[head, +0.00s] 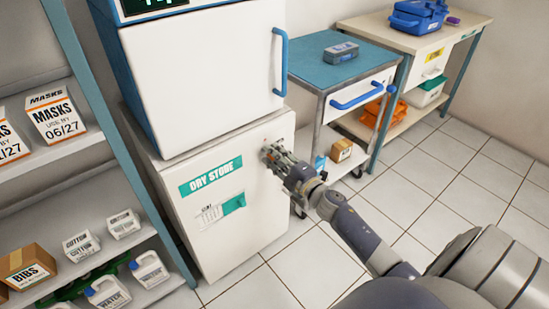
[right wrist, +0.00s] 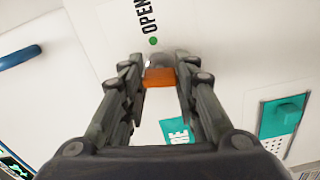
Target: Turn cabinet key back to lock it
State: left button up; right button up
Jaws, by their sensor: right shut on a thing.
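The white cabinet (head: 222,215) carries a green DRY STORE label and stands under a fridge-like unit. My right gripper (head: 268,154) is at the upper right of the cabinet's front face. In the right wrist view, the fingers of my right gripper (right wrist: 160,82) are closed around an orange key (right wrist: 160,77) at a grey round lock (right wrist: 156,59). The word OPEN and a green dot (right wrist: 153,41) are printed on the face beside the lock. The key is mostly hidden by the gripper in the head view. My left gripper is not in view.
The fridge-like unit (head: 200,70) with a blue handle (head: 280,60) sits on the cabinet. A blue-topped trolley (head: 315,66) stands to the right, close to my right gripper. Shelves with boxes (head: 60,165) stand at the left. The tiled floor (head: 440,195) at the right is clear.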

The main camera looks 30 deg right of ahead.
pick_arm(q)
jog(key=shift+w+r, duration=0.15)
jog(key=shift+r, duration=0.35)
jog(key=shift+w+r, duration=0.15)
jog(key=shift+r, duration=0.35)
pick_arm(e)
jog(key=shift+n, duration=1)
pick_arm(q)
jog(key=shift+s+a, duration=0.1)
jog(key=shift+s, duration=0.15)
pick_arm(e)
jog(key=o, duration=0.9)
jog(key=shift+o, duration=0.8)
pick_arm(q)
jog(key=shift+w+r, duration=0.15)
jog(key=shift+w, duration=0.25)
pick_arm(e)
jog(key=shift+s, duration=0.1)
